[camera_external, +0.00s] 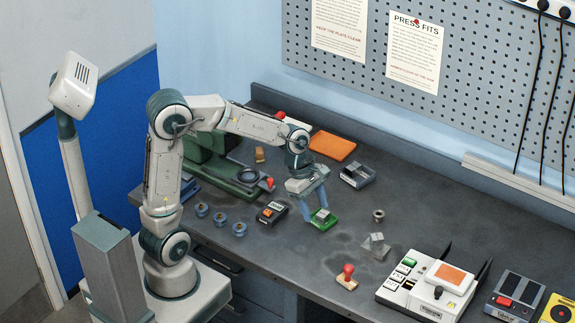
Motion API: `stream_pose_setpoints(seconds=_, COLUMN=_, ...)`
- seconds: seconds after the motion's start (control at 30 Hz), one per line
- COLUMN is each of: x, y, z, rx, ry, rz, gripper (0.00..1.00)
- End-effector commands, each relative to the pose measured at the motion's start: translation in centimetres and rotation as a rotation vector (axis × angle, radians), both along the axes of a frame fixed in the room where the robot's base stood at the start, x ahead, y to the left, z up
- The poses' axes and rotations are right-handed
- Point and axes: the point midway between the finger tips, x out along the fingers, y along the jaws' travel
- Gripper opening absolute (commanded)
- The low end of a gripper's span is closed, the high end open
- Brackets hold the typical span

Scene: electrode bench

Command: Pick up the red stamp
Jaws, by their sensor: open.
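The red stamp (347,277) stands upright near the front edge of the bench, with a red knob handle on a pale base. My gripper (318,217) points down with its fingers open, at a small green object (325,219) on the bench. The gripper is behind and to the left of the red stamp, clear of it. From this view I cannot tell whether the fingers touch the green object.
A metal block (376,247) and a small ring (379,215) lie right of my gripper. A white button panel (428,285) stands right of the stamp. A black-and-orange box (271,212) and several blue-grey round parts (220,219) lie left.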

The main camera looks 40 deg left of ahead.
Motion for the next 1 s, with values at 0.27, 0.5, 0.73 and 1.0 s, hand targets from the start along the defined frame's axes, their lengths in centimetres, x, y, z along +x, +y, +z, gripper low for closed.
stream_pose_setpoints(seconds=0.27, x=-0.7, y=-6.9, z=-2.3, rx=-0.083, ry=0.249, rz=0.311, gripper=0.52)
stream_pose_setpoints(seconds=0.5, x=-1.1, y=-8.7, z=-3.5, rx=-0.091, ry=0.306, rz=0.378, gripper=0.52)
stream_pose_setpoints(seconds=0.73, x=-1.7, y=-10.4, z=-7.4, rx=-0.089, ry=0.307, rz=0.376, gripper=0.52)
stream_pose_setpoints(seconds=1.0, x=-1.9, y=-11.7, z=-10.0, rx=-0.092, ry=0.303, rz=0.377, gripper=0.52)
